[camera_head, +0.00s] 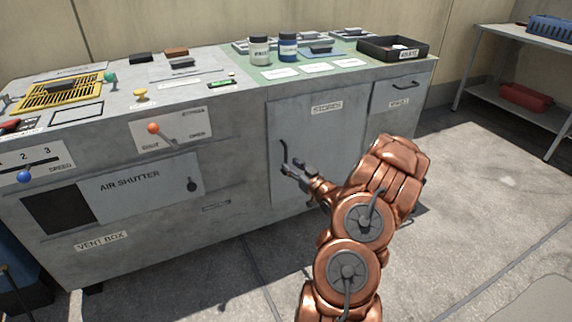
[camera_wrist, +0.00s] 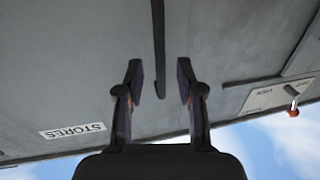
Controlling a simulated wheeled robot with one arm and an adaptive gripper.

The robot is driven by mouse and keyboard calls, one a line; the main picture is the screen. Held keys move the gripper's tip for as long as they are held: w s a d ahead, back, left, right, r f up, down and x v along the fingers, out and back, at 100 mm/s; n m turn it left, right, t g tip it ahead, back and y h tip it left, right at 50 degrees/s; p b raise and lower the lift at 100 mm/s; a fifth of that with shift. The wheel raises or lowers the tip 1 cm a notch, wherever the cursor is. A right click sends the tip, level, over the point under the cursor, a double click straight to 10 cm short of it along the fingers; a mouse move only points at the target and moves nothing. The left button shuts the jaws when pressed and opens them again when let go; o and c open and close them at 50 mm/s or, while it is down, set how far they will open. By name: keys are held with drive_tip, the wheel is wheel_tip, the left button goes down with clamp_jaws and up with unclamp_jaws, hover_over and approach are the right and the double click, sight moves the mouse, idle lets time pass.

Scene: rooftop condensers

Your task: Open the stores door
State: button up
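The stores door (camera_head: 315,150) is a grey panel in the cabinet front, labelled STORES, and looks flush and shut. Its dark upright bar handle (camera_head: 284,155) is near the door's left edge. My gripper (camera_head: 290,168) is at the handle, with the arm reaching in from the lower right. In the wrist view, which is turned over, the handle (camera_wrist: 159,45) runs down between the two spread fingers of my gripper (camera_wrist: 159,78), with gaps on both sides. Whether the fingertips reach past the bar in depth is hard to tell. The STORES label (camera_wrist: 73,130) shows at the lower left.
An orange-knobbed lever (camera_head: 153,128) sits on a SHUT/OPEN plate left of the door, its knob towards the SHUT side. The air shutter panel (camera_head: 140,188) is further left. Jars and a black tray (camera_head: 393,49) stand on top. Floor before the door is clear apart from my arm.

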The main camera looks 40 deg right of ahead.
sight(286, 161)
drive_tip(key=shift+w+d+b, duration=0.15)
drive_tip(key=shift+w+b, duration=0.1)
drive_tip(key=shift+w, duration=0.7)
drive_tip(key=shift+w+d+b, duration=0.1)
drive_tip(key=shift+w+b, duration=0.1)
drive_tip(key=shift+w, duration=0.75)
clamp_jaws()
